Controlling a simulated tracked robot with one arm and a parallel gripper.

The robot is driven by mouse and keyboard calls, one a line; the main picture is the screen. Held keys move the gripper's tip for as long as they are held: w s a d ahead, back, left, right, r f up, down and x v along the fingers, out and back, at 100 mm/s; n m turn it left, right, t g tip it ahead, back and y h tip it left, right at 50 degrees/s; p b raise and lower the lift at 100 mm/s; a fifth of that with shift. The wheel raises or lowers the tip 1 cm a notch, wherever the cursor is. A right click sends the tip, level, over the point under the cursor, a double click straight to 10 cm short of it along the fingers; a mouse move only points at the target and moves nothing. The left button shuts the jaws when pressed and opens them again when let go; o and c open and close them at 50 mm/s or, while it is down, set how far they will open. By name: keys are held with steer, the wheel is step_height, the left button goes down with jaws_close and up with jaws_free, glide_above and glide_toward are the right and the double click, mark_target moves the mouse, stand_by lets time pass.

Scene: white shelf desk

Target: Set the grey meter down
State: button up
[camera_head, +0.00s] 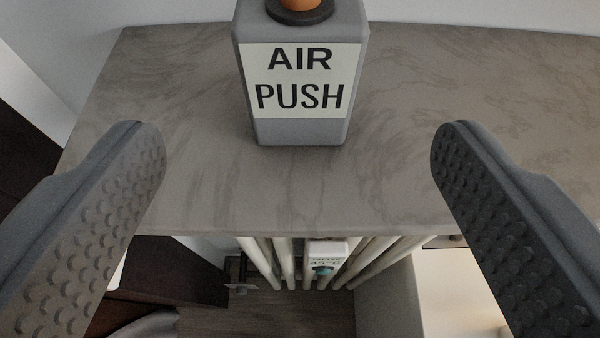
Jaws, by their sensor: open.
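The grey meter (302,131) stands upright on a grey marbled desk top (190,130), at the top middle of the view. It is a grey box with a pale label reading "AIR PUSH" and a dark ring with an orange-brown part on top, cut off by the frame edge. My gripper (298,145) is open, with one studded dark finger at the left and one at the right. Both fingers are well apart from the meter, which stands beyond them, centred between them. Nothing is held.
The desk top is bare on both sides of the meter.

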steer(key=v, duration=0.4)
steer(key=w+d+r+n+t+y, duration=0.15)
steer(key=d+r, duration=0.25)
steer(key=r, duration=0.8)
steer(key=d+r+m+t+y, duration=0.1)
steer(key=d+r+y, duration=0.3)
steer(key=r, duration=0.7)
steer(key=s+d+r+h, duration=0.2)
steer(key=s+d+r, duration=0.3)
steer(key=d, duration=0.3)
steer(key=s+d+r+h, duration=0.2)
steer(key=s+d+r, duration=0.3)
steer(key=d, duration=0.4)
steer(key=s+d+r+m+h, duration=0.1)
steer(key=s+d+r+h, duration=0.1)
steer(key=s+d+r, duration=0.3)
steer(key=d+r, duration=0.1)
steer(key=d, duration=0.2)
steer(key=shift+d, duration=0.3)
steer(key=shift+s+g, duration=0.1)
steer(key=shift+g, duration=0.15)
